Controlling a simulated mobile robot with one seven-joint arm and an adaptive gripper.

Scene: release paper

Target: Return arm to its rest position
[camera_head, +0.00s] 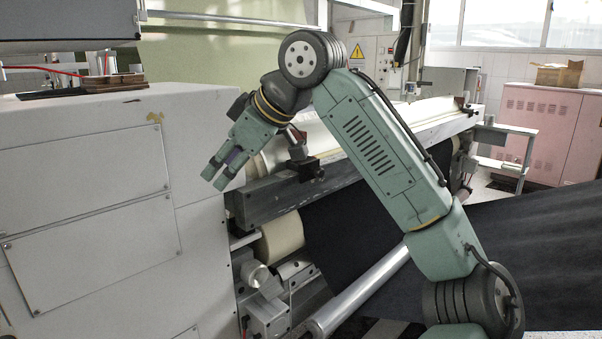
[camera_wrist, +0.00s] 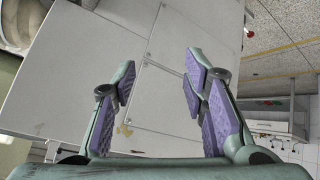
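My gripper (camera_head: 219,172) hangs at the end of my raised, bent arm, left of the middle in the head view. It points down and to the left, beside the white machine cabinet (camera_head: 90,210). In the wrist view my gripper (camera_wrist: 163,92) has its two purple-padded fingers spread well apart with nothing between them. The pale cabinet panels (camera_wrist: 150,50) show beyond the fingers, apart from them.
A long machine bed with a pale roll (camera_head: 290,150) lies behind my gripper. Black material (camera_head: 365,235) hangs below it. A metal roller (camera_head: 360,290) runs near my arm. A pink cabinet (camera_head: 540,130) with a cardboard box (camera_head: 558,74) stands at the back right.

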